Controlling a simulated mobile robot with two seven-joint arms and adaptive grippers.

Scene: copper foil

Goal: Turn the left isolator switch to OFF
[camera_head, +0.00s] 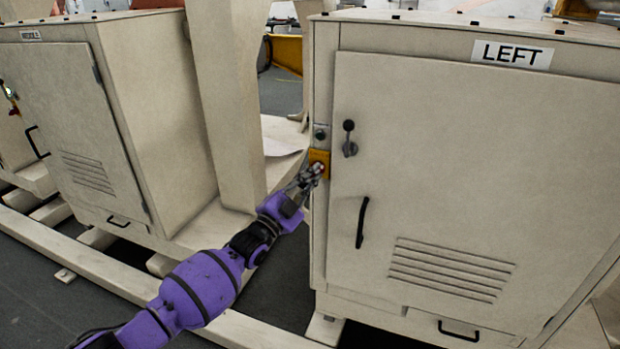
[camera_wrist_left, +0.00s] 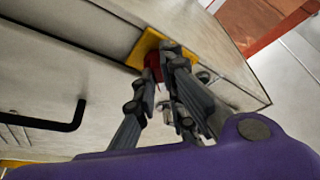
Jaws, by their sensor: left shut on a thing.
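The left isolator switch has a yellow plate (camera_head: 318,160) on the front edge of the cabinet labelled LEFT (camera_head: 470,160). In the left wrist view, its yellow plate (camera_wrist_left: 147,46) carries a red knob (camera_wrist_left: 153,66). My left gripper (camera_head: 316,172) is at the switch, its fingers shut on the red knob. It also shows in the left wrist view (camera_wrist_left: 165,62). The fingers hide much of the knob, so I cannot tell its turned position. My right gripper is in neither view.
A small round fitting (camera_head: 320,134) sits just above the switch. A door latch (camera_head: 349,140) and a black door handle (camera_head: 362,222) are to its right. Another beige cabinet (camera_head: 150,110) stands at the left, with a floor gap between.

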